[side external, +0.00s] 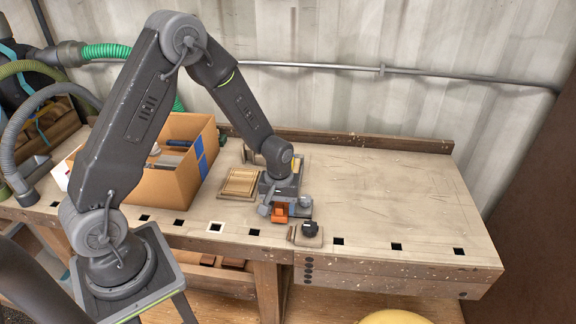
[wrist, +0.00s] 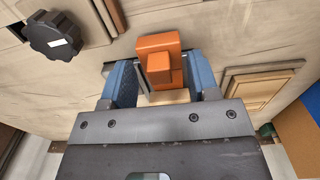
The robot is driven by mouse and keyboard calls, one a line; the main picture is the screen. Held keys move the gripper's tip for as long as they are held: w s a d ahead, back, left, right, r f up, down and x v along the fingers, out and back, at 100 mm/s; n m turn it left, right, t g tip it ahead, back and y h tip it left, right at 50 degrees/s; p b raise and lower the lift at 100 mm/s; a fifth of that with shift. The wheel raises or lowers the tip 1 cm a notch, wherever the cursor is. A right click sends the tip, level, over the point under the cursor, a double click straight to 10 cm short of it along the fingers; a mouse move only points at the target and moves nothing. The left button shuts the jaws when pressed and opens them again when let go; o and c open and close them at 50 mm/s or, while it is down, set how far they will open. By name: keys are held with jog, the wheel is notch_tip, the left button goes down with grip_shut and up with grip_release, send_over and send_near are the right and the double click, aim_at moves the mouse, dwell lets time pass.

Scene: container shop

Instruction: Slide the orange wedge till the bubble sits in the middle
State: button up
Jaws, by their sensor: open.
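The orange wedge (wrist: 158,46) shows in the wrist view between the two blue fingers of my gripper (wrist: 161,80). My gripper is open, with a finger on each side of the wedge. A pale block lies just under the wedge's near end. In the side view the wedge (side external: 280,214) sits low under my gripper (side external: 284,205), near the front of the bench. The bubble is not visible in either view.
A black knob (side external: 310,229) stands on a small wooden piece right of the wedge.

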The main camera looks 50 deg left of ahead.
jog(key=shift+r, duration=0.1)
dwell(0.3)
jog(key=shift+r, duration=3.45)
jog(key=s+d+r+m+t, duration=0.1)
jog(key=s+d+r+m, duration=0.15)
jog(key=r, duration=0.45)
jog(key=s+d+r+m+t, duration=0.1)
jog(key=s+r+m+t, duration=0.1)
jog(key=s+r, duration=0.35)
jog(key=s+d+r+m+t, duration=0.2)
jog(key=s+d+r+m, duration=0.1)
jog(key=s+r, duration=0.5)
jog(key=shift+s+r+m+t, duration=0.15)
jog(key=shift+s+m+t, duration=0.15)
jog(key=shift+s+m, duration=0.6)
